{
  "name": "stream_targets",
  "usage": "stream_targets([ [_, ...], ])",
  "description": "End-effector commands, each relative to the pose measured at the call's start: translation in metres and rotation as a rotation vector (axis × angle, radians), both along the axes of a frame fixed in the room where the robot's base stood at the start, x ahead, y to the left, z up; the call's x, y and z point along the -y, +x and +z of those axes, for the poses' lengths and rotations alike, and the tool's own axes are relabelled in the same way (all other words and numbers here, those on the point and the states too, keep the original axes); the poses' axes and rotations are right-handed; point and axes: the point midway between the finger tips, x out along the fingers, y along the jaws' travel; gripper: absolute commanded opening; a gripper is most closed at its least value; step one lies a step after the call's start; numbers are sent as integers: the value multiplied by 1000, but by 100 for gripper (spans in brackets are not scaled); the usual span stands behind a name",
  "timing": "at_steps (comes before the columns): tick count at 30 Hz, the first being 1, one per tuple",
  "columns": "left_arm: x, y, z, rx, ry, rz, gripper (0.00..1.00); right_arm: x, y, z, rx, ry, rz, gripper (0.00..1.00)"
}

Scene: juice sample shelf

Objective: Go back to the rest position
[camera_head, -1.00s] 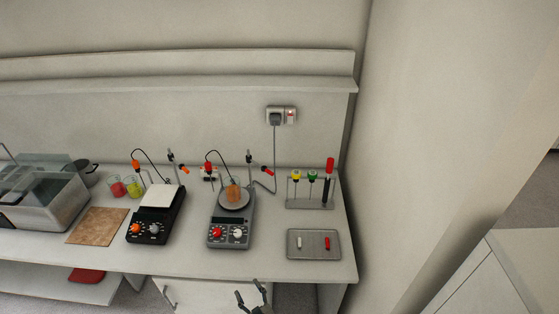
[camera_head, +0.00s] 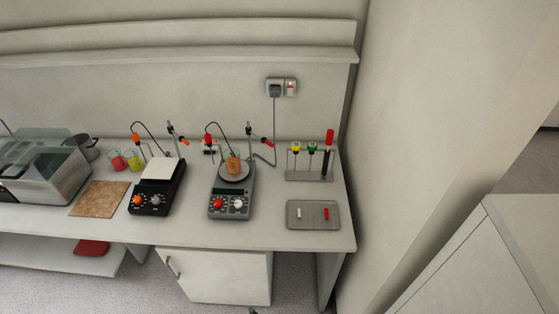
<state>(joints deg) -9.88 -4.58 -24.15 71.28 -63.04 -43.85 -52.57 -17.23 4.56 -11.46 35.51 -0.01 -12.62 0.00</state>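Only a small dark tip (camera_head: 252,311), apparently of my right gripper, shows at the bottom edge, below the cabinet; its fingers are cut off, so its opening cannot be seen. My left gripper is out of view. A beaker with orange-brown contents (camera_head: 233,164) stands upright on the round plate of the grey stirrer (camera_head: 231,204). A rack (camera_head: 309,178) at the right back holds a yellow-capped piece (camera_head: 296,147), a green-capped piece (camera_head: 312,147) and a dark, red-topped stick (camera_head: 329,144). No gripper touches any of these.
The bench (camera_head: 270,235) also bears a grey tray (camera_head: 313,225) with a white and a red piece, a black device (camera_head: 158,193), a brown board (camera_head: 99,198), red and yellow-green beakers, a glass bath (camera_head: 45,182) and a pot. A cabinet (camera_head: 220,277) stands below. A wall closes the right.

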Motion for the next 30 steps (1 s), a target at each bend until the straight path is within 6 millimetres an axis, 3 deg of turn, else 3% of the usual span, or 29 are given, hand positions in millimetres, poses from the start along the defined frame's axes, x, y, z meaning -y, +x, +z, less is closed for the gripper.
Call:
stream_targets([
  [1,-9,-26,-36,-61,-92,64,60,0,0,-3,-1,0,0,40],
  [6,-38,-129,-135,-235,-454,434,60,1,-1,-10,-1,-1,0,40],
  [10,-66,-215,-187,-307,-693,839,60,1,-1,-15,-2,-1,0,40],
  [12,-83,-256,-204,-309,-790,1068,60,1,-1,-17,-2,-1,0,40],
  [15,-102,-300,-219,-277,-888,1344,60,1,-1,-19,-2,-1,0,40],
  [18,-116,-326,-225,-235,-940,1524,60,1,-1,-21,-2,-1,0,40],
  [21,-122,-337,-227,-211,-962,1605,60,1,-1,-21,-2,-1,0,40],
  [30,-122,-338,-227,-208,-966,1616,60,1,-1,-21,-1,-1,0,40],
])
